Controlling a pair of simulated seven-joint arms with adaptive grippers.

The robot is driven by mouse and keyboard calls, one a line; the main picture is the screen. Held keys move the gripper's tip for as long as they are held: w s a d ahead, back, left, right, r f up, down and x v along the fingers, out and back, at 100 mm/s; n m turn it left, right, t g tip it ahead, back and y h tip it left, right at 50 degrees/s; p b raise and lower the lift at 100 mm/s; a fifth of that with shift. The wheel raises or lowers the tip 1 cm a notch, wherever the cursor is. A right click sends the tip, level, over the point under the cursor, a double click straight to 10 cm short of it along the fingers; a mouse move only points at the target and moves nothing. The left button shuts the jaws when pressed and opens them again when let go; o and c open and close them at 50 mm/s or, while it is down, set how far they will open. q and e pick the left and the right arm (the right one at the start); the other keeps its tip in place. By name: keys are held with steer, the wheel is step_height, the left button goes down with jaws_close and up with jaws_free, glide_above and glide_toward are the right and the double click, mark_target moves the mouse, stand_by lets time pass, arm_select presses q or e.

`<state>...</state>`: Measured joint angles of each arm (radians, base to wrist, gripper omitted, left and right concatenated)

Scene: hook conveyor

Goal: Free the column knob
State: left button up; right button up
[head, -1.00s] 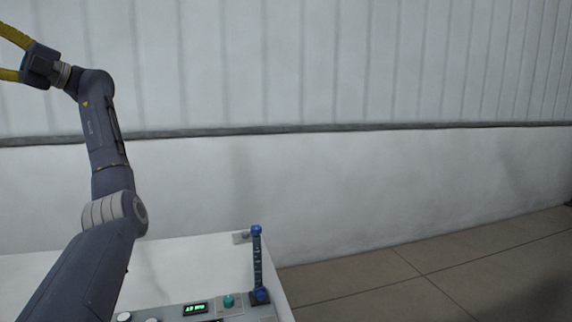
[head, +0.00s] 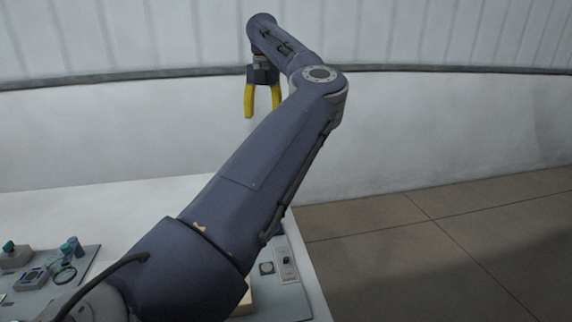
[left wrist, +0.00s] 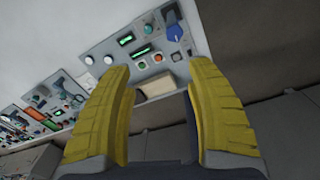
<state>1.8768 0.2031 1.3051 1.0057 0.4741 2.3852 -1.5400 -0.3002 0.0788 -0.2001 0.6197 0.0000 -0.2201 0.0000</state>
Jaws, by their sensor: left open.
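My left gripper (head: 262,112) is raised above the white table in the head view, its yellow fingers pointing down, open and with nothing between them. In the left wrist view the open fingers (left wrist: 160,85) frame the control panel from above. A blue knob (left wrist: 175,32), which looks like the top of the upright column, is on the panel beyond the right fingertip, apart from it. In the head view my left arm hides that part of the panel. My right gripper is not in view.
The white table (head: 130,205) carries another panel at left with a teal valve-like part (head: 68,262) and small devices. A grey panel (head: 290,298) with a switch lies at the table's right edge. A pale block (left wrist: 155,90) sits by the main panel. Bare floor lies to the right.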

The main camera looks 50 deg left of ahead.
arm_select(q)
steer(key=f, duration=0.6)
steer(key=w+d+f, duration=0.1)
steer(key=f, duration=1)
steer(key=shift+w+d+f, duration=0.3)
steer(key=shift+w+d, duration=0.05)
steer(key=shift+d, duration=0.05)
steer(key=shift+c, duration=0.2)
jaws_close()
